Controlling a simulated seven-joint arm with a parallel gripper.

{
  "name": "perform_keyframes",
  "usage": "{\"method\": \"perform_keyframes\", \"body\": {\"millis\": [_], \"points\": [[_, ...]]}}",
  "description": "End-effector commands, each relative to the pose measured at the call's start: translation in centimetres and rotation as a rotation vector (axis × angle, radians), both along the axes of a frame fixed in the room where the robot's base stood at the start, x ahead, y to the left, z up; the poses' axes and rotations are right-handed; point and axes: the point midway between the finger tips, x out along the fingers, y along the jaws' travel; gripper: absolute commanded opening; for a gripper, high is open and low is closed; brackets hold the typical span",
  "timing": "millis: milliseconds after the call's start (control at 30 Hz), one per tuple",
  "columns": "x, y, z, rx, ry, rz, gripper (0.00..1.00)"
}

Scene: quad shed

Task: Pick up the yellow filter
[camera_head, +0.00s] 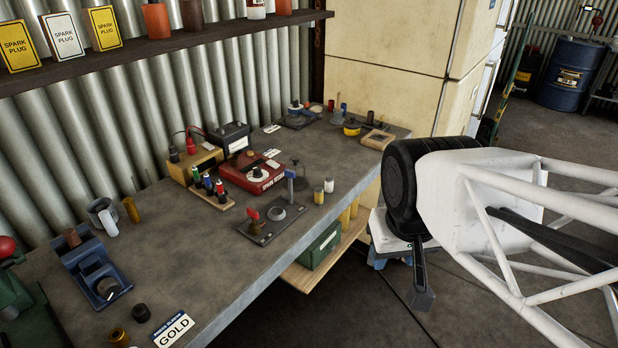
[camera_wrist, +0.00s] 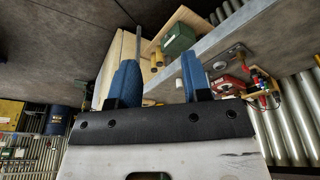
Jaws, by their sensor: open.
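Several small yellow cylinders show, and I cannot tell for sure which is the filter. One short yellow cylinder (camera_head: 319,196) stands near the bench's front edge beside a white one (camera_head: 328,185). A taller ochre cylinder (camera_head: 131,210) stands at the left beside another white one (camera_head: 108,223). My gripper (camera_wrist: 160,68) has blue fingers, spread and empty. In the head view its blue part seems to show (camera_head: 378,260), off the bench's front edge, partly hidden.
The grey bench (camera_head: 190,225) holds a red box (camera_head: 252,172), a black battery (camera_head: 232,138), a blue fixture (camera_head: 92,270) and a stand with an upright post (camera_head: 270,222). A green box (camera_head: 318,247) sits on the lower shelf. The bench's front middle-left is clear.

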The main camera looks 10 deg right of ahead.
Motion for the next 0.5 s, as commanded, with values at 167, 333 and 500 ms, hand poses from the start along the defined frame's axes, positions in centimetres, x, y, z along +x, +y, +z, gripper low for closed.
{"method": "perform_keyframes", "body": {"millis": [167, 333, 500], "points": [[0.00, 0.00, 0.00, 0.000, 0.000, 0.000, 0.59], [0.01, 0.00, 0.00, 0.000, 0.000, 0.000, 0.59], [0.51, 0.02, 0.12, -0.002, 0.003, 0.010, 0.59]]}}
